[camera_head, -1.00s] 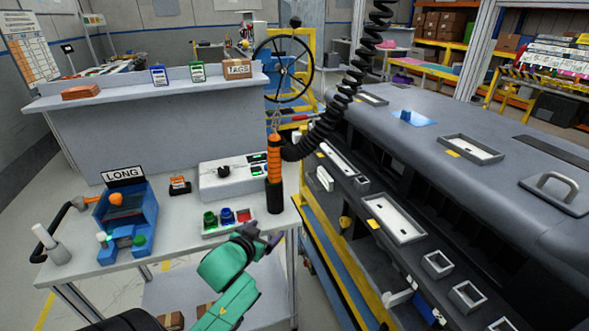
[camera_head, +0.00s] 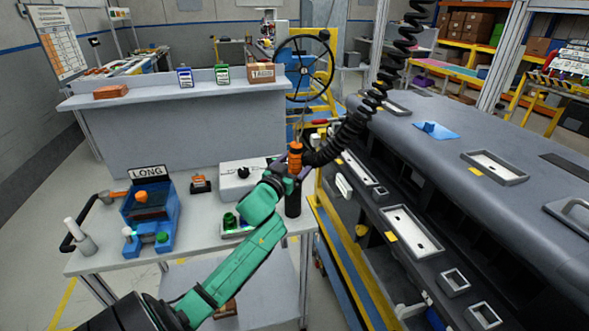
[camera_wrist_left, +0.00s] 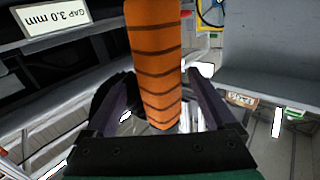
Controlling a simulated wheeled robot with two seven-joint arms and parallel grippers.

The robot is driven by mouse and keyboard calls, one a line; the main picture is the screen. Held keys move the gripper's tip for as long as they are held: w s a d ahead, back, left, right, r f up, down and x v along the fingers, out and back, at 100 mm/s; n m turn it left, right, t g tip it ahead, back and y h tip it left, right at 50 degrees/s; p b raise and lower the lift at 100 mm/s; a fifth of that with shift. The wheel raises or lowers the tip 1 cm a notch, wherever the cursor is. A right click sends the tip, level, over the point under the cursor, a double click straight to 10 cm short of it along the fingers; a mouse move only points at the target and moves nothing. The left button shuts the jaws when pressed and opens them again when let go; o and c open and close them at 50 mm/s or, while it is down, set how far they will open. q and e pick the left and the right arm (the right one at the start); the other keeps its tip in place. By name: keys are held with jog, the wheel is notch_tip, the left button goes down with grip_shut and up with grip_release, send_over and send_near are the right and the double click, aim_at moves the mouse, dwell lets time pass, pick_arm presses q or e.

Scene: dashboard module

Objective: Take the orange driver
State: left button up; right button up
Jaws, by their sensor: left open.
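The orange driver (camera_head: 295,157) hangs upright on a black coiled cable near the right end of the white table. Its lower part is partly hidden behind my left gripper (camera_head: 290,180) in the head view. In the left wrist view the driver's orange, dark-ringed grip (camera_wrist_left: 155,65) stands between the two purple fingers of my left gripper (camera_wrist_left: 157,105). The fingers are open, with a gap visible on the right side of the grip. My right gripper is not in view.
A blue LONG fixture (camera_head: 150,215) and a white box (camera_head: 240,177) stand on the white table (camera_head: 120,255). The grey dashboard module (camera_head: 480,150) with several recessed trays is to the right. The coiled cable (camera_head: 375,95) rises from the driver.

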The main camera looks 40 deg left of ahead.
pick_arm(q)
jog(key=x, duration=0.2)
jog(key=shift+w+a+f, duration=0.15)
jog(key=shift+w+f, duration=0.05)
jog(key=shift+w, duration=0.15)
jog(key=shift+s+r, duration=0.1)
jog(key=shift+s, duration=0.05)
grip_shut()
jog(key=shift+r, duration=0.1)
